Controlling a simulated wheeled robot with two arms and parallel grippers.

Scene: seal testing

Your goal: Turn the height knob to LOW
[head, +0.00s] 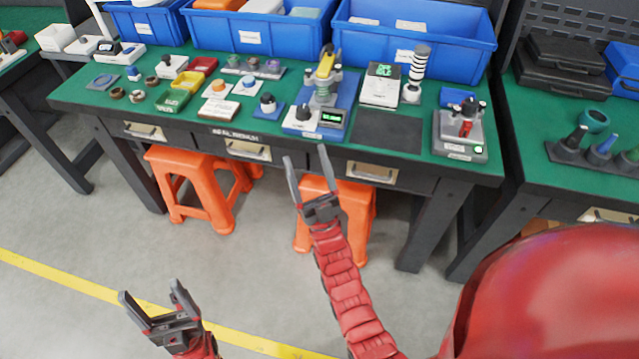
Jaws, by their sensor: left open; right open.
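A blue-based test press (322,100) with a yellow lever arm stands on the green bench top. At its front left is a black knob (303,112) beside a small green-lit display (332,118). Another dark knob on a small blue-and-white base (266,103) stands to its left. The labels are too small to read, so I cannot tell which knob is the height knob or its setting. My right gripper (306,156) is open and empty, in front of the bench edge and below the press in the picture. My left gripper (150,291) is open and empty over the floor, far from the bench.
Blue bins (413,50) line the bench's back. A grey device with a red part (459,132) stands at the right end, and a black mat (387,133) lies between it and the press. Small parts crowd the left. Orange stools (200,180) stand under the bench.

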